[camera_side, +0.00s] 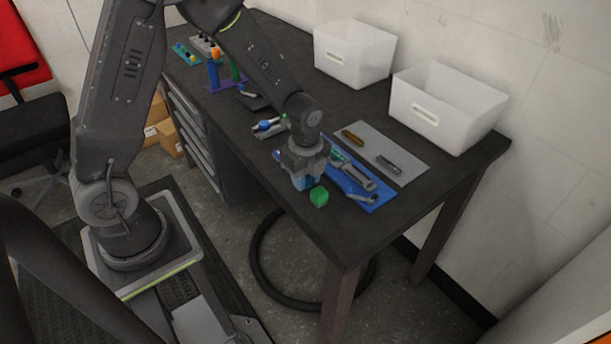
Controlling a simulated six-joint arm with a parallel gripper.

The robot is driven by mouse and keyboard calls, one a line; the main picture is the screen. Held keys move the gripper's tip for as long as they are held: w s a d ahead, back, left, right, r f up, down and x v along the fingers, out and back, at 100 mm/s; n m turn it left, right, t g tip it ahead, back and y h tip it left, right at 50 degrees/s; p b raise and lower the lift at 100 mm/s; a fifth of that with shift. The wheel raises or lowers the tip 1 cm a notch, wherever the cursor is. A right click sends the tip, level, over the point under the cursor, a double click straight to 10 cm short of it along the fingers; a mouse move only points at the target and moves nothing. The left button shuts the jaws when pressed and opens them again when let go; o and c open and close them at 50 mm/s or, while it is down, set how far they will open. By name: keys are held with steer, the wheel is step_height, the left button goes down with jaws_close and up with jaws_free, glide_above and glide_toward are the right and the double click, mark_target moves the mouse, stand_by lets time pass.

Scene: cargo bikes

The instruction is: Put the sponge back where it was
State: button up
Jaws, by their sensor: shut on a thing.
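The sponge looks to be the small green block (319,197) at the tips of my gripper (312,184). My gripper points down over the front part of the dark table and is shut on the block. Its fingers hide part of the view there, and I cannot tell whether the block touches the table top. Just behind and to the right lies a blue mat (376,206) with grey tools on it. The gripper covers the mat's left part.
A grey mat (408,172) with a brown and a grey tool lies behind the blue one. Two white bins (443,108) (354,54) stand at the back. Bottles (213,74) and small tools stand at the far left. The table's front right corner (345,250) is bare.

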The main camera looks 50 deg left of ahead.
steer(key=shift+f, duration=0.1)
steer(key=o, duration=1)
steer(key=shift+c, duration=0.2)
step_height(320, 180, up, 11)
steer(key=s+d+r+n+t, duration=0.1)
steer(key=s+r+n+t, duration=0.4)
steer(key=s+r+n, duration=0.7)
steer(key=shift+s+r+n+t, duration=0.15)
steer(key=shift+s+n+t, duration=0.15)
steer(key=shift+s+n, duration=2.15)
steer(key=shift+w+n, duration=0.55)
steer(key=shift+w, duration=0.05)
